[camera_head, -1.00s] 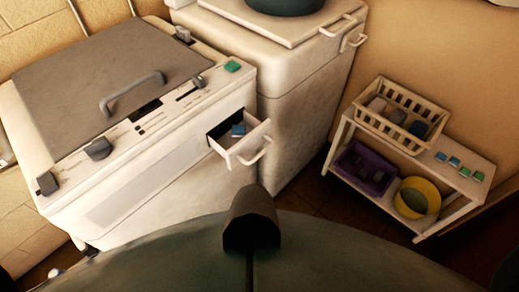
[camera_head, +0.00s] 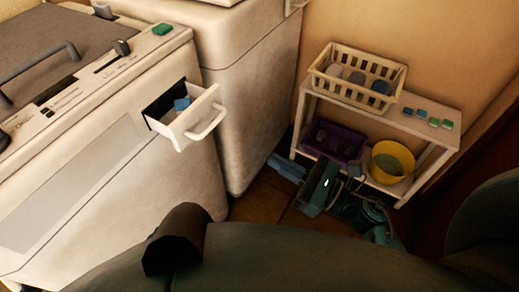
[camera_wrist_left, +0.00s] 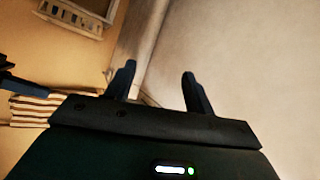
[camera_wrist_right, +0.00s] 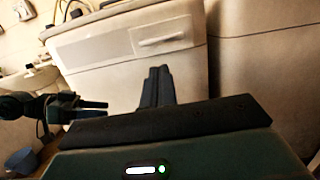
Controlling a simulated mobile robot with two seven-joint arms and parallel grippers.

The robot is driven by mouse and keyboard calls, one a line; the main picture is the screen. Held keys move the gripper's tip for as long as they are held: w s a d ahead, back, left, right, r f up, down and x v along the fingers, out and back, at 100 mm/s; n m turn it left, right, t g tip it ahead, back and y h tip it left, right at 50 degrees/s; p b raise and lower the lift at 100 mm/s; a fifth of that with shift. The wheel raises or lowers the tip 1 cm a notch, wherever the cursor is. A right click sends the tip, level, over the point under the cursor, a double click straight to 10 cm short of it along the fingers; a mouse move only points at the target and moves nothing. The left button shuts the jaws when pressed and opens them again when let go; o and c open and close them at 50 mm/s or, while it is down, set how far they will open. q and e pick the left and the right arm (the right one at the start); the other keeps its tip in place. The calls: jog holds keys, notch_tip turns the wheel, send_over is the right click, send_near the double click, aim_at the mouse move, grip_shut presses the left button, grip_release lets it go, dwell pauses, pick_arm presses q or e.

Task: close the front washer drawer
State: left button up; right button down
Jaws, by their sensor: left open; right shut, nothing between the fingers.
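The front washer drawer (camera_head: 190,122) stands pulled out of the white washer (camera_head: 90,170) in the head view, with a pale loop handle on its front and a small blue item (camera_head: 182,104) inside. A pale front panel with a handle-like bar (camera_wrist_right: 162,38) shows in the right wrist view. My right gripper (camera_head: 285,168) is low and to the right of the drawer, apart from it; its fingers are together and empty in the right wrist view (camera_wrist_right: 157,88). My left gripper (camera_wrist_left: 160,90) is open and empty in the left wrist view, and outside the head view.
A second white appliance (camera_head: 250,90) stands right of the washer. A white shelf (camera_head: 425,106) by the wall holds a cream basket (camera_head: 352,92), a purple bin (camera_head: 335,142) and a yellow bowl (camera_head: 392,161). Brown floor shows between washer and shelf.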

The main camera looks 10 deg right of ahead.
jog(key=p, duration=0.3)
send_near(215, 125)
jog(key=x, duration=0.5)
jog(key=shift+w+a, duration=0.6)
jog(key=shift+a, duration=0.05)
pick_arm(q)
jog(key=shift+s+a+r+m, duration=0.15)
jog(key=shift+r+m, duration=0.25)
jog(key=shift+r, duration=0.55)
